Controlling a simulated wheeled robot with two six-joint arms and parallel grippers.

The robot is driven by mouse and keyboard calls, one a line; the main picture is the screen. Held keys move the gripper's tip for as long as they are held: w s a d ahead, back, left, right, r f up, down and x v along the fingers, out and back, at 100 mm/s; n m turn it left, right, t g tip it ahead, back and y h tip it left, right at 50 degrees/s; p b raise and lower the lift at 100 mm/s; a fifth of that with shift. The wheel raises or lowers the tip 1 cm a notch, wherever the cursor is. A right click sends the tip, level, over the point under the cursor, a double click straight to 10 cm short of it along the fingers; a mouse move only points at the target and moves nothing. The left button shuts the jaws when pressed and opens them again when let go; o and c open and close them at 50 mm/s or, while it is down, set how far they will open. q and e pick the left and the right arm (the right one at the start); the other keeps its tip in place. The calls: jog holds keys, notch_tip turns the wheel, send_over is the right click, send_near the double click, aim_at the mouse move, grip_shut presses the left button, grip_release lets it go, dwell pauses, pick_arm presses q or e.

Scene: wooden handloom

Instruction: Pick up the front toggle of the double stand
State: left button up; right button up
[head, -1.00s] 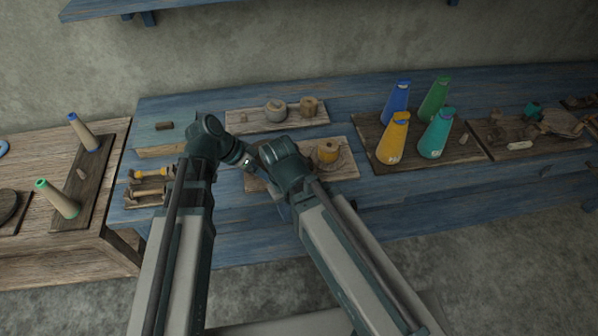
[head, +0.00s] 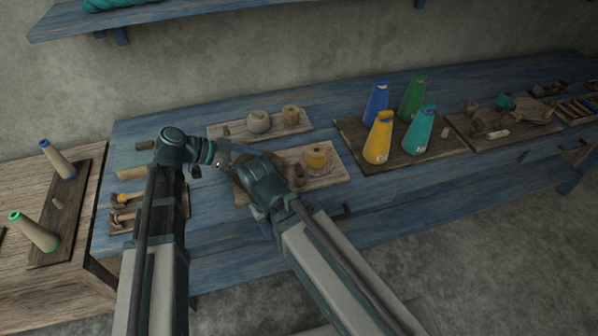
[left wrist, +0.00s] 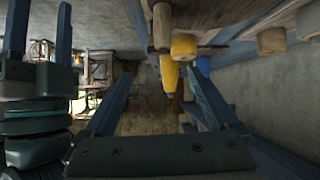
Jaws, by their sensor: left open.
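A pale board with two wooden spools (head: 275,118) lies at the back of the blue bench, with a small wooden toggle (head: 226,130) at its left end. I cannot tell which is the double stand. My left gripper (head: 235,153) is open and empty over these boards. In the left wrist view, a wooden cylinder (left wrist: 162,25) stands beyond the open fingers, beside a yellow-topped spool (left wrist: 183,46). My right gripper (left wrist: 40,35) shows there with its fingers apart; the head view hides its fingertips.
Tools (head: 124,198) lie left of my arms.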

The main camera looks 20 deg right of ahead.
pick_arm(q)
jog(key=shift+w+d+r+m+h, duration=0.25)
jog(key=shift+r+m+h, duration=0.05)
jog(key=shift+r, duration=0.05)
jog(key=b, duration=0.4)
send_near(299, 169)
jog(key=r+x, duration=0.1)
jog(key=x, duration=0.3)
jog(key=shift+w+d+f, duration=0.35)
jog(key=shift+d, duration=0.3)
jog(key=d+f+b, duration=0.3)
jog(key=shift+s+d+f, duration=0.15)
jog(key=shift+s+d, duration=0.15)
jog(key=shift+d, duration=0.05)
jog(key=shift+d+b, duration=0.25)
jog(key=shift+b, duration=0.05)
grip_shut()
